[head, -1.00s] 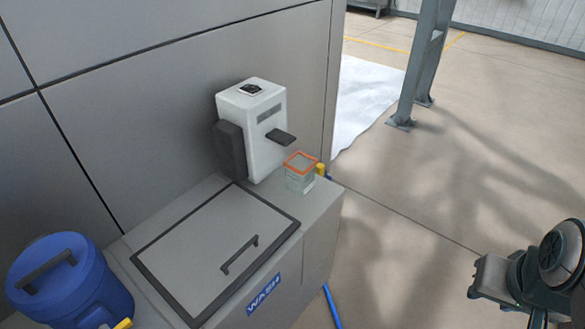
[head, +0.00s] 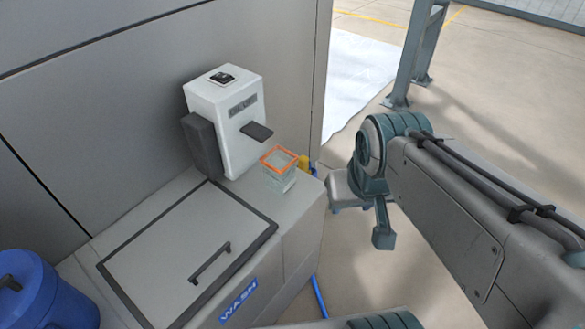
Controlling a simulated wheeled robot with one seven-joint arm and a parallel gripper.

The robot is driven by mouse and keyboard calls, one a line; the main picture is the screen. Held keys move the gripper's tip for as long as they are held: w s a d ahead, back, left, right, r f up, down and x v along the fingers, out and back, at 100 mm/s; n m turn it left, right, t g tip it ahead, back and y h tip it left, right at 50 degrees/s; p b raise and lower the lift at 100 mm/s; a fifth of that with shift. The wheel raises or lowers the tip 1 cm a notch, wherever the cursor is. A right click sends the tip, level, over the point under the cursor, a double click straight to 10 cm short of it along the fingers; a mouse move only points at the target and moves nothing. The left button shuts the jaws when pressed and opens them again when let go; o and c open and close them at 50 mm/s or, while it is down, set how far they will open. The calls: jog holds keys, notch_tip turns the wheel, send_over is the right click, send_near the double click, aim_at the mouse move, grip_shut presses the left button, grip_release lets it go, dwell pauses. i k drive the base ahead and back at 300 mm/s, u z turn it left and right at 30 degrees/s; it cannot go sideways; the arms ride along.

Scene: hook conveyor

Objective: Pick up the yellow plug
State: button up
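The yellow plug (head: 304,163) is a small yellow piece at the back right corner of the wash cabinet. It shows just behind and right of a clear, orange-rimmed container (head: 280,175), which hides part of it. A blue hose end shows beside it. My gripper (head: 380,236) is to the right of the cabinet, over the floor and apart from the plug. Its fingers are partly hidden by its own body, and I cannot see whether they are open. I see nothing held in it.
A white dispenser (head: 226,120) with a dark shelf stands behind the container against the grey wall. The wash cabinet (head: 190,255) has a handled lid. A blue drum (head: 45,292) is at lower left. A steel post (head: 413,55) stands beyond; the floor between is clear.

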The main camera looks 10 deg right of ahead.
aim_at(303, 163)
jog(key=z, duration=0.55)
jog(key=k, duration=0.75)
jog(key=z, duration=0.95)
jog(key=k, duration=0.5)
jog(key=z, duration=0.35)
jog(key=i, duration=1.4)
jog(key=u, duration=0.8)
jog(key=i, duration=1.35)
jog(key=u, duration=1.7)
jog(key=i, duration=0.8)
jog(key=u, duration=0.85)
